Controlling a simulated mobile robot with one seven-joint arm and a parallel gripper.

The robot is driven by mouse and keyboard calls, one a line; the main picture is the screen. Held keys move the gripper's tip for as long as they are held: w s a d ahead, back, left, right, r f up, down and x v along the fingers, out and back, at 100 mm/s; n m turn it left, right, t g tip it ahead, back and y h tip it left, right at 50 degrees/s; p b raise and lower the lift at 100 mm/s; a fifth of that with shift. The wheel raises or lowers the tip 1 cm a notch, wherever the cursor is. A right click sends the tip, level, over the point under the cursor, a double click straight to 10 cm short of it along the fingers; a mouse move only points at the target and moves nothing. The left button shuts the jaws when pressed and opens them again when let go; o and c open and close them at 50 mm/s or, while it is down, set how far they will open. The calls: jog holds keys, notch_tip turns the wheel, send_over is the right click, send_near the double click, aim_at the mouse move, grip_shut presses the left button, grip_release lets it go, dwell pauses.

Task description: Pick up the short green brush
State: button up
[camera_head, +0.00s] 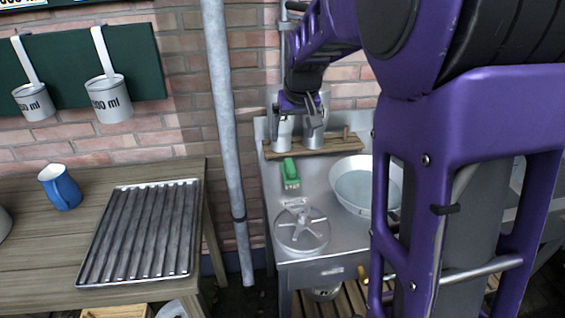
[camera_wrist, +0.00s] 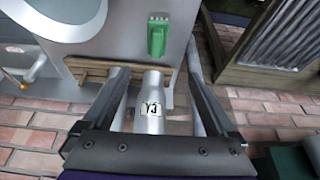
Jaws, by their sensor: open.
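The short green brush (camera_head: 290,174) lies on the metal bench top, just in front of a wooden shelf strip, left of a white basin. It also shows in the wrist view (camera_wrist: 158,37), beyond my fingertips, with its pale bristle end at the top. My gripper (camera_head: 297,106) is open above the wooden shelf, at the height of the metal containers standing there. In the wrist view my gripper's fingers (camera_wrist: 158,60) spread either side of a metal container labelled Y3. The brush is apart from both fingers.
Metal containers (camera_wrist: 150,103) stand on the wooden shelf (camera_head: 330,147) by the brick wall. A white basin (camera_head: 347,203) and a round spoked metal lid (camera_head: 302,230) are on the bench. A grey vertical pipe (camera_head: 226,130) stands left of it. A blue mug (camera_head: 62,190) and ribbed tray (camera_head: 140,235) lie on the wooden table.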

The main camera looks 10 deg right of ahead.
jog(key=b, duration=0.1)
send_near(290, 164)
jog(key=x, duration=0.5)
jog(key=shift+a, duration=0.25)
jog(key=shift+d+b+x, duration=0.15)
jog(key=shift+b+x, duration=0.15)
jog(key=shift+x, duration=1.05)
jog(key=shift+d+b+x, duration=0.1)
jog(key=shift+b+x, duration=0.15)
jog(key=shift+x, duration=1.1)
jog(key=shift+s, duration=0.1)
jog(key=shift+c, duration=0.3)
grip_shut()
